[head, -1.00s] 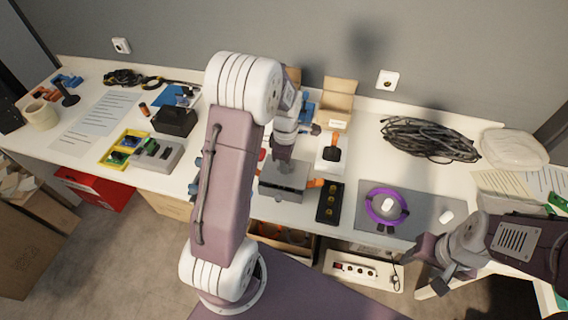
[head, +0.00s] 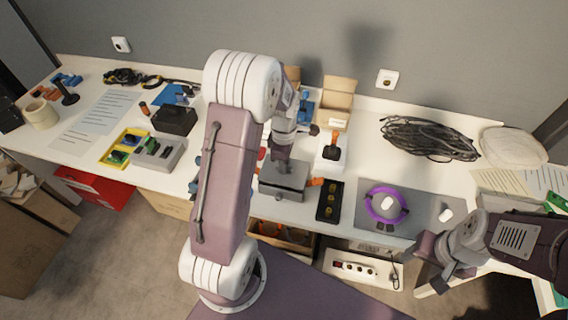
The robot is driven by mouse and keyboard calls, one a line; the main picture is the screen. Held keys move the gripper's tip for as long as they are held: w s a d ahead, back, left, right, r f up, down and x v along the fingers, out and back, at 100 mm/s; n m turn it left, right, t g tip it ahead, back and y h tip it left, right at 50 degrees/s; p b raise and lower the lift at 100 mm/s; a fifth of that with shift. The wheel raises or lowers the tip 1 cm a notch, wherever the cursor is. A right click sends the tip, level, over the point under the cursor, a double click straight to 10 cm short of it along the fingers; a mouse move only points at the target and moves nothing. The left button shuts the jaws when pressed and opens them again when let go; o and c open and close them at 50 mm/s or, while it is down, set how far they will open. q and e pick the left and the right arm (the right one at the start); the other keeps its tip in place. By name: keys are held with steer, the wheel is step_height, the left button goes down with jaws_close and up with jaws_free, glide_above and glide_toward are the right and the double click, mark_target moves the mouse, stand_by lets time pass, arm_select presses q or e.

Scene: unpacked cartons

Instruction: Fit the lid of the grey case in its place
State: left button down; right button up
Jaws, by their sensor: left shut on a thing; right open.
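The grey case (head: 281,190) stands near the front edge of the white table, in the middle of the head view. A flat grey piece that looks like its lid (head: 291,176) is at the top of the case. My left gripper (head: 280,164) points down over it and is shut on it. The fingertips are partly hidden, and I cannot tell whether the lid sits flush or slightly above the case. My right gripper (head: 438,265) is open and empty at the lower right, away from the case and off the table's front edge.
A black tray with round yellowish parts (head: 330,201) stands close right of the case, with an orange item (head: 315,182) between. A white block with a black-orange handle (head: 332,150) is behind. A purple ring (head: 384,207) lies on a grey mat (head: 424,201). Cables (head: 430,139) lie behind.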

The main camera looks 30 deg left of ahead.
arm_select(q)
steer(key=shift+f+b, duration=0.55)
steer(key=shift+f, duration=0.45)
steer(key=c, duration=1.4)
jaws_free()
step_height(320, 180, up, 9)
steer(key=shift+r+p, duration=0.1)
steer(key=shift+p, duration=0.55)
